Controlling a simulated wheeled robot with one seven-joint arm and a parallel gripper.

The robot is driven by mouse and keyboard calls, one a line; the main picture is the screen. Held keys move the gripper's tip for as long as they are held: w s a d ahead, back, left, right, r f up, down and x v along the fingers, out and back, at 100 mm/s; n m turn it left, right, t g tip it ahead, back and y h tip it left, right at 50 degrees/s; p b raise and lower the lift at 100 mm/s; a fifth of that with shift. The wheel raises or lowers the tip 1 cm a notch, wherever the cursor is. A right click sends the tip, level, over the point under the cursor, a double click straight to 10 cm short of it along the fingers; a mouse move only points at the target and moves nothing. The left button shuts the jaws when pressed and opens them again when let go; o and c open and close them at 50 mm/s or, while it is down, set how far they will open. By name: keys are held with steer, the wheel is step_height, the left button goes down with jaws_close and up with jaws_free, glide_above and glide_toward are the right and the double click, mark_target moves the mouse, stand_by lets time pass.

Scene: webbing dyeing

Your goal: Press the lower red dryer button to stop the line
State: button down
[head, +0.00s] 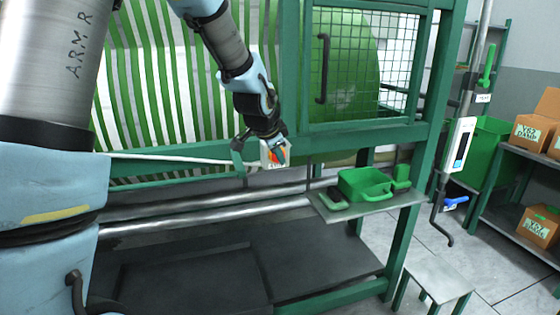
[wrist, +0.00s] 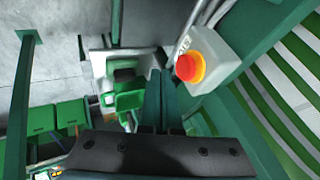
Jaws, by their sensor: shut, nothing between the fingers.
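The red button (wrist: 189,67) is a round red cap on a yellow ring. It stands out from a pale grey box (wrist: 217,58) in the wrist view. In the head view the box (head: 266,160) sits on the green machine beam, partly covered by my gripper (head: 279,151). In the wrist view my gripper (wrist: 161,76) has its dark green fingers together and empty. The fingertips appear just left of and below the button. I cannot tell whether they touch it. I see only one red button, and its cap is mostly hidden in the head view.
A mesh guard door (head: 365,65) with a dark handle is right of the box. A small shelf (head: 375,207) holding a green container (head: 366,186) juts out below right. A stool (head: 438,277) and a rack of cardboard boxes (head: 535,133) stand farther right.

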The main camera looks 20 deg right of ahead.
steer(key=b+v, duration=0.1)
steer(key=v, duration=0.7)
steer(key=shift+s, duration=0.35)
steer(key=shift+r, duration=0.15)
